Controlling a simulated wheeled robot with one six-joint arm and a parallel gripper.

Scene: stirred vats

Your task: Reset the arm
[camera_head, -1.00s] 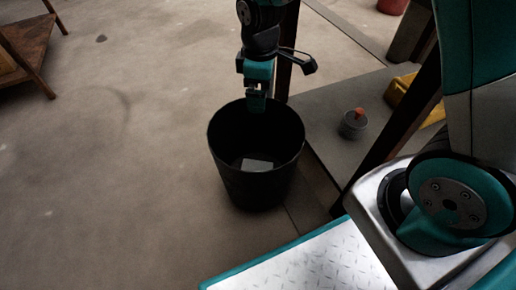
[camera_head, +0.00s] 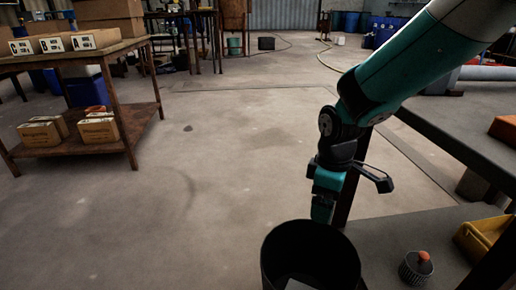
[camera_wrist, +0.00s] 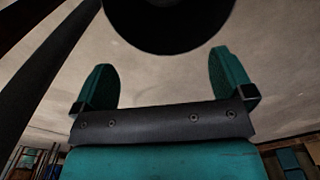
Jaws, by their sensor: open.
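My gripper (camera_head: 322,210) hangs pointing down, just above the far rim of a black bin (camera_head: 310,252) in the head view. In the wrist view my gripper (camera_wrist: 163,85) shows two teal fingers spread wide with nothing between them. The dark round shape of the bin (camera_wrist: 168,25) fills the top of that view, beyond the fingertips. A pale flat piece (camera_head: 298,285) lies inside the bin, partly cut off by the picture's lower edge.
A workbench (camera_head: 470,140) stands at the right, its lower shelf (camera_head: 385,235) holding a grey knobbed pot (camera_head: 416,268) and a yellow bin (camera_head: 484,240). A wooden table (camera_head: 135,112) with boxes stands at the left. The middle floor is clear.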

